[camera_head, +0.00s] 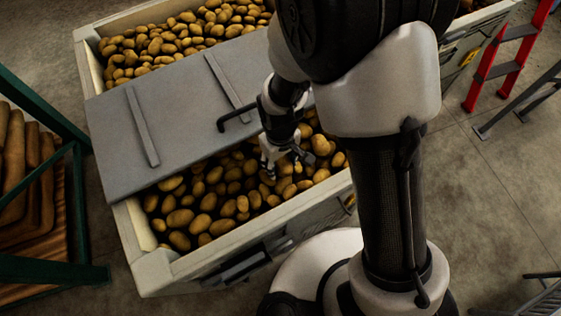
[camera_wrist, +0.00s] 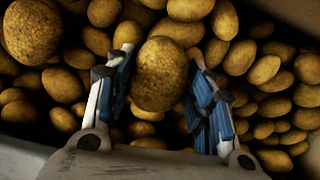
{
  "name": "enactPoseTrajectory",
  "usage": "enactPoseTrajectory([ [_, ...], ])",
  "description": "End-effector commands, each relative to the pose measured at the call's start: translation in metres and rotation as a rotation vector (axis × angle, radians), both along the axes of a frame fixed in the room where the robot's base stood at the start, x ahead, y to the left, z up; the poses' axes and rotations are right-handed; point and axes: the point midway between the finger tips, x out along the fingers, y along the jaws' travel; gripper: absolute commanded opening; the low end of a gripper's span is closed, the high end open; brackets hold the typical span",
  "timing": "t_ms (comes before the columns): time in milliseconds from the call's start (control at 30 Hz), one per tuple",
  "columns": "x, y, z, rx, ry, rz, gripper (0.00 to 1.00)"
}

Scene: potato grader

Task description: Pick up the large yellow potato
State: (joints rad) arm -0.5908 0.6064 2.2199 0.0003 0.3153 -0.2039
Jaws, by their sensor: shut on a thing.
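In the wrist view a large yellow-brown potato (camera_wrist: 160,74) with dark speckles sits between the two fingers of my gripper (camera_wrist: 158,85). The blue inner pads lie along its left and right sides, and the gripper is shut on it. Other potatoes lie close around and beneath it. In the head view my gripper (camera_head: 283,160) is low over the potatoes in the open front part of the crate (camera_head: 221,243). The held potato is hard to tell from the others there, as the fingers and arm cover part of the spot.
A grey lid (camera_head: 180,105) with a dark handle covers the crate's middle, just behind my gripper. More potatoes (camera_head: 160,45) show beyond it. A red ladder (camera_head: 500,65) stands at right. Bare floor lies at right.

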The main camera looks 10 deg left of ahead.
Motion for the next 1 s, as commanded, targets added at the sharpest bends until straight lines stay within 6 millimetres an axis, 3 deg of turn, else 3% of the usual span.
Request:
enactPoseTrajectory([
  [333,0.0,0.0,0.0,0.0,0.0,0.0,0.21],
  [667,0.0,0.0,0.003,0.001,-0.001,0.0,0.2],
  [867,0.001,0.001,0.025,0.002,-0.004,0.0,0.2],
  [1000,0.001,0.001,0.057,0.004,-0.005,0.0,0.2],
])
